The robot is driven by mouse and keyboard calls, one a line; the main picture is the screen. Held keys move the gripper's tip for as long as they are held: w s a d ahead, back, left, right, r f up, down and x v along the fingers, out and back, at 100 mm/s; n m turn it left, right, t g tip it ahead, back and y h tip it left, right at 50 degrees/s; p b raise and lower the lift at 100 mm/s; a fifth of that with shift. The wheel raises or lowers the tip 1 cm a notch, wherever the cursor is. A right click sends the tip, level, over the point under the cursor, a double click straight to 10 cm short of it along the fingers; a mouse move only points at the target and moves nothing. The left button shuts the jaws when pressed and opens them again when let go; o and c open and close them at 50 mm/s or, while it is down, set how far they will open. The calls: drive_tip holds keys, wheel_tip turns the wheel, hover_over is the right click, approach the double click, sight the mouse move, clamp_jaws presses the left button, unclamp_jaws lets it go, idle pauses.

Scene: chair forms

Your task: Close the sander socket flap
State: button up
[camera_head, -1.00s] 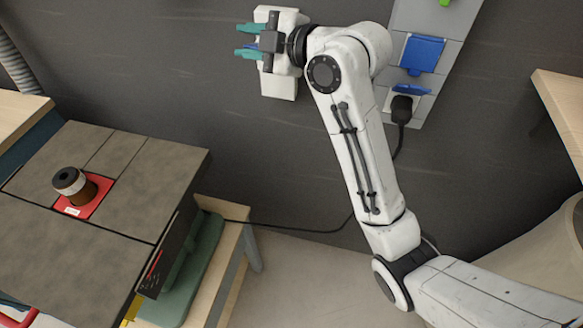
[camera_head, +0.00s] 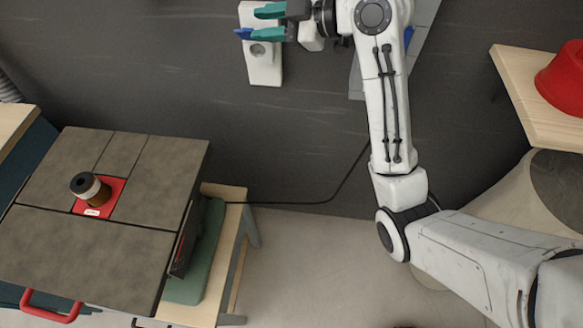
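A white socket plate (camera_head: 265,72) is on the dark wall at the top. Its round outlet (camera_head: 258,50) is uncovered. A blue flap (camera_head: 243,33) sticks out from the plate, so it appears open. My gripper (camera_head: 262,23) is in front of the plate, its two teal fingers apart and pointing left. The lower finger overlaps the flap in the picture; I cannot tell whether they touch. The gripper hides the upper plate. No label shows that this is the sander's socket.
A grey worktable (camera_head: 80,240) with a brown spindle (camera_head: 92,188) on a red insert stands at left. Its cable runs right, behind my arm. A grey socket panel (camera_head: 425,12) is mostly hidden by my arm. A wooden shelf (camera_head: 520,90) with a red object (camera_head: 565,80) is at right.

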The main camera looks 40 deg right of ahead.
drive_tip(key=b+v, duration=0.1)
drive_tip(key=v, duration=0.4)
drive_tip(key=s+a+f+m+g+h, duration=0.1)
drive_tip(key=s+a+f+m, duration=0.2)
drive_tip(key=f, duration=0.5)
drive_tip(key=s+a+f+m+g+h, duration=0.1)
drive_tip(key=s+a+f+m+g, duration=0.1)
drive_tip(key=a+f, duration=0.45)
drive_tip(key=s+a+f+m+g+h, duration=0.2)
drive_tip(key=s+f+m+g+h, duration=0.1)
drive_tip(key=s+f, duration=0.9)
drive_tip(key=shift+f+p, duration=0.3)
drive_tip(key=shift+f, duration=0.3)
drive_tip(key=shift+w, duration=0.1)
drive_tip(key=shift+c, duration=0.3)
